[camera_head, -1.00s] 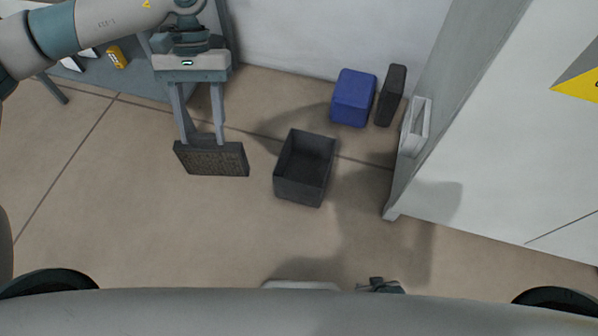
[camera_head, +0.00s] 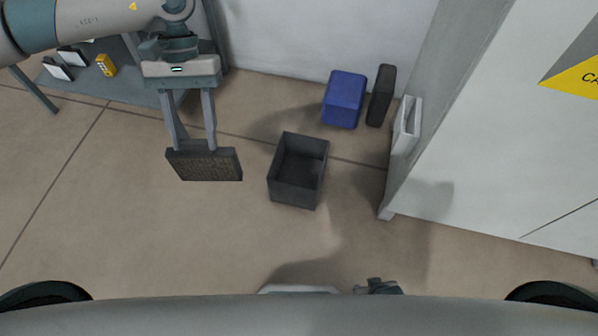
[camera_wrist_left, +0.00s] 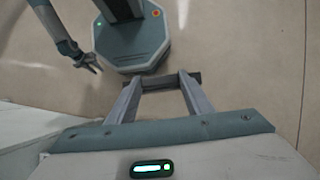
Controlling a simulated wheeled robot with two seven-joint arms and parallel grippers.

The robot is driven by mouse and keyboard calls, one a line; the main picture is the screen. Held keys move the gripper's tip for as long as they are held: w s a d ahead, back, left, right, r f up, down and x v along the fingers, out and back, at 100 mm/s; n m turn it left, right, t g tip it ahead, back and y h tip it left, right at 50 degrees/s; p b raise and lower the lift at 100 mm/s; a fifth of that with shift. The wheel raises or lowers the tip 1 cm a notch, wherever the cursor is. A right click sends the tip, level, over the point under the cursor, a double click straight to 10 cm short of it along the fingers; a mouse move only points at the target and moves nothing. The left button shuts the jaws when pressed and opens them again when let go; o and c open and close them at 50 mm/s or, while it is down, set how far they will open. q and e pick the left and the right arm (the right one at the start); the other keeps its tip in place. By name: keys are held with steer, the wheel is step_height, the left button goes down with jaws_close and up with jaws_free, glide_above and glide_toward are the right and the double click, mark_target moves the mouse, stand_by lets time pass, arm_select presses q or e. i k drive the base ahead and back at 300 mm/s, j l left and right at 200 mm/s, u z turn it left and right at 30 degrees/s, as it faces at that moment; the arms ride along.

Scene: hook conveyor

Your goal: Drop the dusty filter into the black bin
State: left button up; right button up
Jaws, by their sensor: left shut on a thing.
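The dusty filter (camera_head: 204,165) is a dark, flat block with a speckled brownish face. My left gripper (camera_head: 192,147) is shut on its upper edge and holds it, left of the black bin. In the left wrist view the filter (camera_wrist_left: 155,82) shows as a dark bar between the fingertips. The black bin (camera_head: 291,193) is an open-topped box on the floor, and its visible inside looks empty. The filter is apart from the bin and not over it. My right gripper (camera_wrist_left: 90,62) shows small in the left wrist view, with its fingers apart and nothing visible between them.
A blue bin (camera_head: 344,100) and a narrow dark block (camera_head: 381,95) stand behind the black bin, near the wall. A white cabinet (camera_head: 480,140) stands at right. A grey table (camera_head: 125,88) with small items, one yellow (camera_head: 106,65), is at upper left. Floor in front is clear.

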mark_target(295, 178)
steer(key=i+l+z, duration=0.15)
steer(key=i, duration=0.9)
